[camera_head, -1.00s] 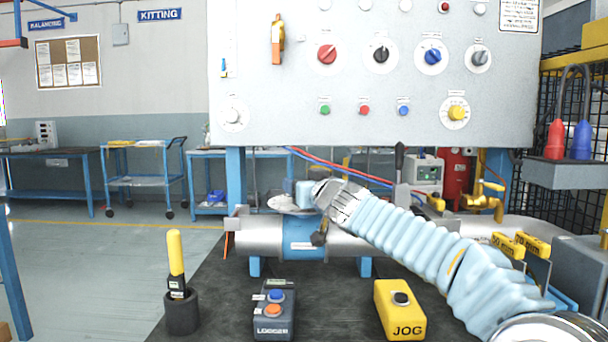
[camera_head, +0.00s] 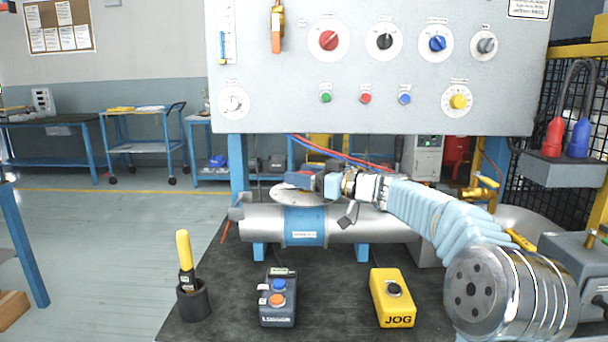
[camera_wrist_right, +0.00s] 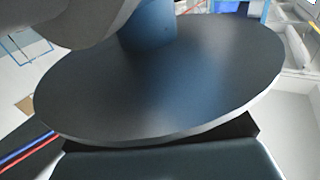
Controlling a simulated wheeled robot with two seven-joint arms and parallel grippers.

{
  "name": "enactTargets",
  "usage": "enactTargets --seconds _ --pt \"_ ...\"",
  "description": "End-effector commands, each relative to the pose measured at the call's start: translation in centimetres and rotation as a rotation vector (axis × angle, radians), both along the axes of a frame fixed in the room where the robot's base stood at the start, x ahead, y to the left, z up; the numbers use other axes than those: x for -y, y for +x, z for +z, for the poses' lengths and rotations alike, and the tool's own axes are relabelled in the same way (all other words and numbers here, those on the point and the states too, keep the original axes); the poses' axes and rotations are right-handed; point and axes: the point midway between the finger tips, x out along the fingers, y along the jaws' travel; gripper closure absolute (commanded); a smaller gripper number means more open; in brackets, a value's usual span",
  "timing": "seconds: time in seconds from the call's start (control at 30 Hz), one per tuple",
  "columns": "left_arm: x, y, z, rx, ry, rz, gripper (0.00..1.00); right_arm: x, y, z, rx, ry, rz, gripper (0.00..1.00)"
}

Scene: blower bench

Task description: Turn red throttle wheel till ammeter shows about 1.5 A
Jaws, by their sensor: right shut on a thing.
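A flat grey disc (camera_head: 298,196) lies on top of the blue-banded pipe section (camera_head: 304,226) in the head view. It fills much of the right wrist view (camera_wrist_right: 190,85), where a dark blue piece (camera_wrist_right: 148,25) rises from its far part. My right gripper (camera_head: 312,182) is over the disc, shut on what looks like the blue piece; the contact is partly hidden. I cannot make out a red wheel. A red knob (camera_head: 329,40) is on the upright panel, apart from my gripper. No ammeter face shows. My left gripper is not in view.
A yellow JOG box (camera_head: 392,300), a dark LOGGER box (camera_head: 278,302) and a cup (camera_head: 193,302) with a yellow-handled tool stand on the bench in front of the pipe. The panel (camera_head: 290,80) rises behind the pipe.

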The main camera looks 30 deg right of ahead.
Motion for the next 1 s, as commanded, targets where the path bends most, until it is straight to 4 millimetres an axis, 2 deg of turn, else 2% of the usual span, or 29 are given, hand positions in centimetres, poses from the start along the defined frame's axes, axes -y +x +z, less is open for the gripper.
enactTargets --seconds 0.6,0.63,0.73,0.77,1.0 --pt "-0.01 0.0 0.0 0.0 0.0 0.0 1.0 0.12 -0.07 -0.12 -0.003 -0.003 0.04 0.67" --pt "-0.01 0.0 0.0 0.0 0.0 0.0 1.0 0.12 -0.07 -0.13 -0.003 -0.003 0.04 0.34" --pt "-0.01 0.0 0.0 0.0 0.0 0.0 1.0 0.1 -0.07 -0.12 -0.003 -0.003 0.04 0.18" --pt "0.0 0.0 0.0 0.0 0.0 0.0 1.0 0.09 -0.06 -0.11 -0.003 -0.003 0.04 0.16" --pt "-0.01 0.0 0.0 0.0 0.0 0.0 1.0 0.06 -0.08 -0.07 -0.003 -0.001 0.041 0.16"
